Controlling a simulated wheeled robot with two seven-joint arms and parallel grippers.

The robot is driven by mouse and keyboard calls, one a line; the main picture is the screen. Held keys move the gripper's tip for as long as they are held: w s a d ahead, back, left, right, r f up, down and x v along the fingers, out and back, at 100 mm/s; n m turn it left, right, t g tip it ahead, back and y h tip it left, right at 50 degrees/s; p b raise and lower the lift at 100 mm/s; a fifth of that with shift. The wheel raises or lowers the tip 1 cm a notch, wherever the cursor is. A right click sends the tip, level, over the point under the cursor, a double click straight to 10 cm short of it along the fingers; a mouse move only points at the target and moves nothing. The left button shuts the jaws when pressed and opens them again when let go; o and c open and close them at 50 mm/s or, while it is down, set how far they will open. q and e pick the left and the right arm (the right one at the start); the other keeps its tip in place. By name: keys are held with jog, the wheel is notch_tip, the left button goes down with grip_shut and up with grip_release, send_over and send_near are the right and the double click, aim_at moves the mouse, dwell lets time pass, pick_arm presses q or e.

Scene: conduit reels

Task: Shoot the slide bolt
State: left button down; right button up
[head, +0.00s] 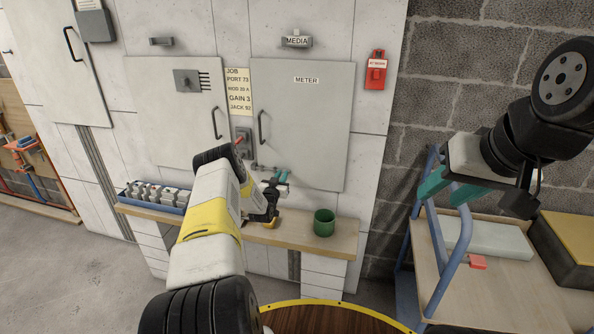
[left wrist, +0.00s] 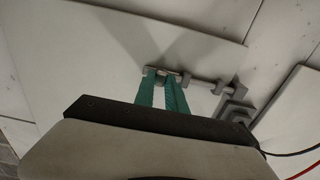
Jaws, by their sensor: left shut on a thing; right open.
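The grey slide bolt (head: 264,167) sits at the lower left of the grey METER door (head: 308,125), near the door's edge. In the left wrist view the bolt's rod (left wrist: 204,83) runs right toward a grey bracket (left wrist: 232,103). My left gripper (head: 281,177) is shut on the slide bolt; in the left wrist view its teal fingers (left wrist: 162,82) stand on either side of the bolt's handle. I cannot tell how far the rod reaches into the bracket. My right gripper (head: 449,188) is open and empty, away at the right above the blue-framed cart.
A wooden shelf (head: 338,242) below the door holds a green cup (head: 324,222) and a blue tray (head: 125,194) of grey parts. A grey switch box (head: 243,140) is left of the door. A cart (head: 398,262) stands at right.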

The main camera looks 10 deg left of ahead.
pick_arm(q)
jog(key=c, duration=1.4)
grip_release()
jog(key=shift+a, duration=0.3)
jog(key=shift+o, duration=0.2)
jog(key=s, duration=0.8)
jog(key=shift+w+a, duration=0.1)
